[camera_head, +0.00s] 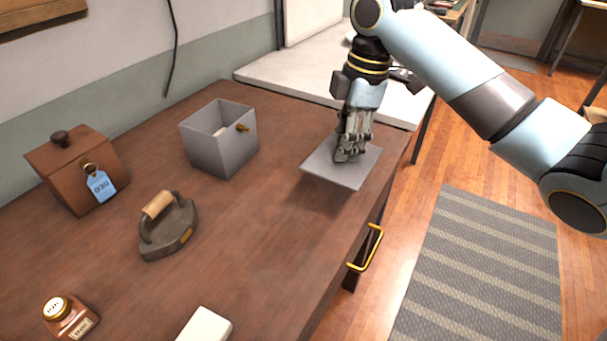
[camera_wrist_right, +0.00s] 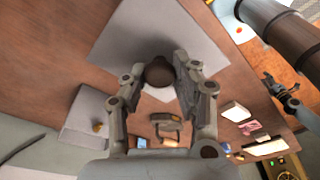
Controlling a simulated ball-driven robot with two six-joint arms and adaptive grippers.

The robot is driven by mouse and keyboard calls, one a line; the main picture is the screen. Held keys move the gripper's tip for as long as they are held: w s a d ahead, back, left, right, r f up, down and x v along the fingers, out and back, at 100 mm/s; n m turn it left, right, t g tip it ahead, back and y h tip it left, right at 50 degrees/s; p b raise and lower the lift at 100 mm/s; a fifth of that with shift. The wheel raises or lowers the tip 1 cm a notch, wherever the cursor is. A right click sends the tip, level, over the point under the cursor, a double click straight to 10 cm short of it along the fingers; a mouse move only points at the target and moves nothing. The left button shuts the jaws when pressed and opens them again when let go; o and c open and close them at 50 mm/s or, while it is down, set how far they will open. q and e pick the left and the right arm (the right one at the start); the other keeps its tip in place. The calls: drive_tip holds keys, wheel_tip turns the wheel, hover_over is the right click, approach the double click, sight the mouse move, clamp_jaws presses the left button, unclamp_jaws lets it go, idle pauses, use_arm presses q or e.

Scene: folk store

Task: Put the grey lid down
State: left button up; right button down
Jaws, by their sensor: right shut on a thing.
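The grey lid (camera_head: 325,170) is a flat square plate near the right edge of the brown counter, with a shadow beside its near left edge. I cannot tell whether it touches the wood. My right gripper (camera_head: 349,150) is above it, shut on its dark round knob (camera_wrist_right: 159,72). The lid (camera_wrist_right: 118,38) spreads out beyond the fingers in the wrist view. The open grey box (camera_head: 207,152) with a brass knob stands to the lid's left. A small dark gripper-like part (camera_wrist_right: 285,92), perhaps my left gripper, shows at the wrist view's right; its state is unclear.
A brown lidded box (camera_head: 78,172) with a blue tag, a flat iron (camera_head: 170,232), a small labelled jar (camera_head: 70,316) and a white block (camera_head: 205,326) stand on the counter (camera_head: 265,235). Bare wood lies between the iron and the lid. A yellow handle (camera_head: 367,250) projects from the counter front.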

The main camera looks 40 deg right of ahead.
drive_tip(key=w+a+f, duration=0.1)
drive_tip(key=w, duration=0.1)
drive_tip(key=w+a+f, duration=0.3)
drive_tip(key=w+f, duration=0.1)
drive_tip(key=w, duration=0.1)
drive_tip(key=shift+w+a, duration=0.1)
drive_tip(key=shift+a, duration=0.3)
drive_tip(key=shift+w+a+f, duration=0.1)
drive_tip(key=shift+w+f, duration=0.05)
drive_tip(key=shift+f, duration=0.1)
use_arm(q)
drive_tip(key=shift+w+a, duration=0.2)
drive_tip(key=shift+a, duration=0.15)
use_arm(e)
drive_tip(key=shift+f, duration=1.9)
drive_tip(key=shift+f, duration=0.15)
drive_tip(key=c, duration=1)
unclamp_jaws()
drive_tip(key=shift+c, duration=0.2)
use_arm(q)
drive_tip(key=shift+f, duration=0.1)
use_arm(e)
drive_tip(key=r, duration=0.4)
drive_tip(key=d+r, duration=0.1)
drive_tip(key=r, duration=0.7)
drive_tip(key=shift+s+d+r, duration=0.1)
drive_tip(key=shift+s+d, duration=0.25)
drive_tip(key=shift+d, duration=0.05)
